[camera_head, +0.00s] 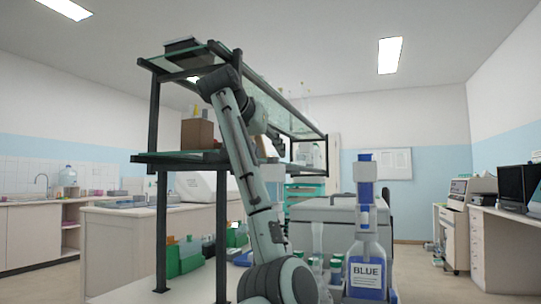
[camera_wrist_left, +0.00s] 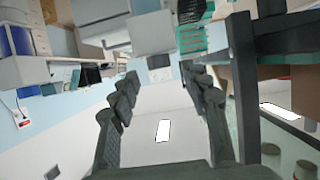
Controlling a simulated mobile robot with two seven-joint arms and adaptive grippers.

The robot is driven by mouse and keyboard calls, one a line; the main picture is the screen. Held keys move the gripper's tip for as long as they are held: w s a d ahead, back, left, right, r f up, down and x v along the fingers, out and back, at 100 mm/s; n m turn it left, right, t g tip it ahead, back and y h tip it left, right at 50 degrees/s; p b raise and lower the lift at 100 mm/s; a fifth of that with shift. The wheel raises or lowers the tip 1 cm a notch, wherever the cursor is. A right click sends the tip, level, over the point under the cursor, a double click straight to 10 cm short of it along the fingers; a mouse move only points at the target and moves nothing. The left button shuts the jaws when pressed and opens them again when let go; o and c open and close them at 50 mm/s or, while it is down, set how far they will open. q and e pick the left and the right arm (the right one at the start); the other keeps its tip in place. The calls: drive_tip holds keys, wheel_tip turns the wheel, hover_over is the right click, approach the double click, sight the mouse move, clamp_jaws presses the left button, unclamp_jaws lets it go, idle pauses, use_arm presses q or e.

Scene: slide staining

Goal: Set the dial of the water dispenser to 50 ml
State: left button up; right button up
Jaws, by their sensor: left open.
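A tall white-and-blue dispenser (camera_head: 366,210) stands on a bottle labelled BLUE at the lower right of the head view. I cannot tell that it is the water dispenser of the task, and no dial or scale can be read on it. My left gripper (camera_head: 275,143) is raised beside the shelf, partly hidden by my own arm, to the left of and above the dispenser. The left wrist view shows its two fingers (camera_wrist_left: 163,76) apart, with nothing between them. That view is upside down. My right gripper is not in view.
A dark-framed glass shelf (camera_head: 180,157) stands around my left arm, with a brown box (camera_head: 197,134) on it. Green containers (camera_head: 184,256) stand below. A grey box-shaped machine (camera_head: 325,213) is behind the dispenser. A desk with monitors (camera_head: 511,186) stands far right.

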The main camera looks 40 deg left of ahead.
use_arm(q)
drive_tip(key=v, duration=0.9)
drive_tip(key=shift+s, duration=0.1)
drive_tip(key=shift+f, duration=0.1)
